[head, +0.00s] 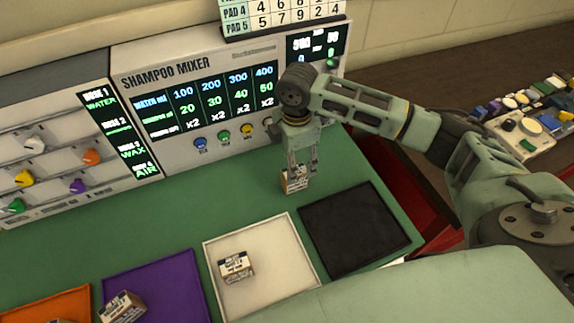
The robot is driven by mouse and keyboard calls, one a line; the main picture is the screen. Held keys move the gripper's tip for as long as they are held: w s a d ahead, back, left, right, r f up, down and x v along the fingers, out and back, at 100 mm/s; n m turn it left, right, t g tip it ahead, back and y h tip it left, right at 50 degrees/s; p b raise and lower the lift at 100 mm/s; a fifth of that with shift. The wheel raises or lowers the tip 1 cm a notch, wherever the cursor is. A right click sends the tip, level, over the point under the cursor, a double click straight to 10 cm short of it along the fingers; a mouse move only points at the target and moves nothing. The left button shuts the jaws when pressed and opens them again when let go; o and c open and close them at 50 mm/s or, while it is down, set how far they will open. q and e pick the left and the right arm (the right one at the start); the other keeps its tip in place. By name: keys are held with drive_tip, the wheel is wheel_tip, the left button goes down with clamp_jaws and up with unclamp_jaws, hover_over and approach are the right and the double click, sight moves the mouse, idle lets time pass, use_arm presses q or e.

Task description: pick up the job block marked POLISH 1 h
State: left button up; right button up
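Small cardboard-brown job blocks with black-and-white labels lie on the green bench. One block (294,181) stands on bare green bench just below my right gripper (303,170). The gripper points down with its fingers apart, near the block's top and sides; contact cannot be made out. Another block (236,267) lies on the cream pad, and another (121,307) lies on the purple pad. The label words are too small to read, so I cannot tell which block is POLISH 1 h. My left gripper is out of view.
A shampoo mixer panel (190,75) with coloured knobs stands behind the bench. A black pad (354,228) is empty, right of the cream pad (285,283). The purple pad (180,275) and orange pad (45,308) are at left. Clutter fills the far right.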

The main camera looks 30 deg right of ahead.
sight(302, 182)
drive_tip(key=f, duration=0.2)
drive_tip(key=shift+s+f+p, duration=0.3)
drive_tip(key=shift+s+p, duration=0.05)
drive_tip(key=shift+s, duration=0.05)
drive_tip(key=f, duration=0.3)
drive_tip(key=f+p, duration=0.1)
drive_tip(key=shift+w+f, duration=0.2)
drive_tip(key=shift+w, duration=0.05)
drive_tip(key=shift+f, duration=0.1)
drive_tip(key=c, duration=0.6)
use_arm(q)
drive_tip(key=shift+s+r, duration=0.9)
use_arm(e)
drive_tip(key=c, duration=0.7)
